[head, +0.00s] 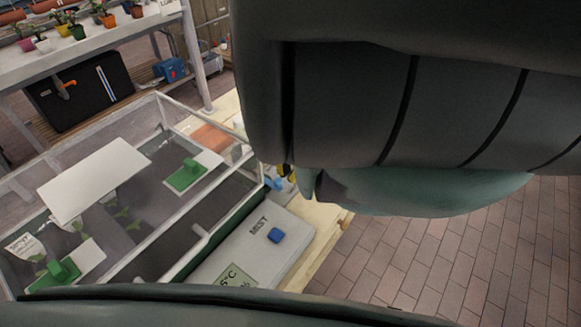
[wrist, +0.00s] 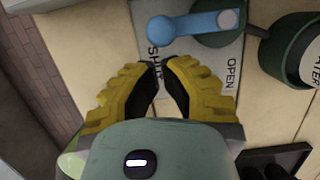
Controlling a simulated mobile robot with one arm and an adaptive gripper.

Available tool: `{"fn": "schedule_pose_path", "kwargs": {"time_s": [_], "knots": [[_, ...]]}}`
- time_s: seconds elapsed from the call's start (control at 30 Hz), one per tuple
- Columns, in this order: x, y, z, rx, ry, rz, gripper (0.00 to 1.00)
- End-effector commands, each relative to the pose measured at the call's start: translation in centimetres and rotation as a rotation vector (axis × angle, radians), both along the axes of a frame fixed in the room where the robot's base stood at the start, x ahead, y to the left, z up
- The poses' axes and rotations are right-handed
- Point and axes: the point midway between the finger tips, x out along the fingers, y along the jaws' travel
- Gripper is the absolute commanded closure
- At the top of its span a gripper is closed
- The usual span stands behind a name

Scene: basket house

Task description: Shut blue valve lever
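The blue valve lever (wrist: 192,24) is at the top of the wrist view. It lies nearly level from a grey cap at its right end, over a dark green body (wrist: 212,38), to a rounded knob at left. A pale plate (wrist: 205,62) under it reads SHUT below the knob and OPEN at right. My gripper (wrist: 160,64) has yellow fingers with black pads; the tips meet or nearly meet, with nothing seen between them, just below the knob. In the head view a bit of the lever (head: 273,183) shows beside a yellow finger (head: 291,175); my arm hides most of the gripper.
A dark green cylinder (wrist: 290,48) stands right of the lever, close to it. In the head view a glass case (head: 150,200) is at left and a grey MIST box (head: 255,250) with a blue button is in front. Brick floor (head: 450,250) is clear at right.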

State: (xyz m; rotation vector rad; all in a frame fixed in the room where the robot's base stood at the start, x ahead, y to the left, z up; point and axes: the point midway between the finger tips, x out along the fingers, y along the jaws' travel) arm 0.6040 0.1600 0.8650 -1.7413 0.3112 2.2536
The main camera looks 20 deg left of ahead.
Motion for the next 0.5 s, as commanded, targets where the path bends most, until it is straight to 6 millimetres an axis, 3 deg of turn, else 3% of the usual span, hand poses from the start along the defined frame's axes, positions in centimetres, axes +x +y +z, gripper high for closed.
{"fn": "schedule_pose_path", "kwargs": {"time_s": [0.23,0.5], "knots": [[-1.7,0.0,0.7,-0.001,0.002,-0.071,1.00],[-1.9,0.1,0.2,0.000,0.002,-0.068,1.00]]}}
